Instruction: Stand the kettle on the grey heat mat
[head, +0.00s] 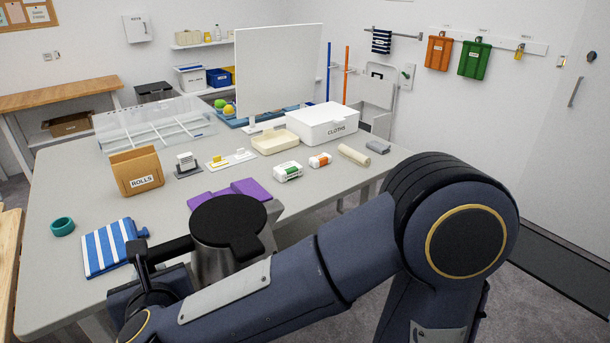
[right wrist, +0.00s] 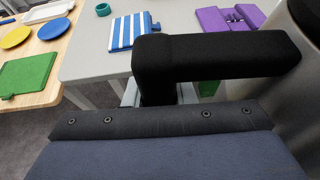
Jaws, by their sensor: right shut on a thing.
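The kettle (head: 212,262) has a steel body, a black lid and a black handle. It is upright at the table's front edge in the head view; its base is hidden by my arm. My right gripper (head: 145,285) is shut on the kettle's handle, left of the body. In the right wrist view the black handle (right wrist: 215,55) crosses the picture, with part of the steel body at the right edge. I cannot pick out the grey heat mat with certainty; the kettle and my arm cover part of the table's front. My left gripper is not in view.
On the grey table (head: 95,205), a striped blue-white item (head: 108,250), teal ring (head: 62,227), purple item (head: 235,192) and rolls holder (head: 137,172) lie near the kettle. Behind are a white board (head: 278,70) and cloths box (head: 322,124). A wooden surface (right wrist: 45,50) stands left.

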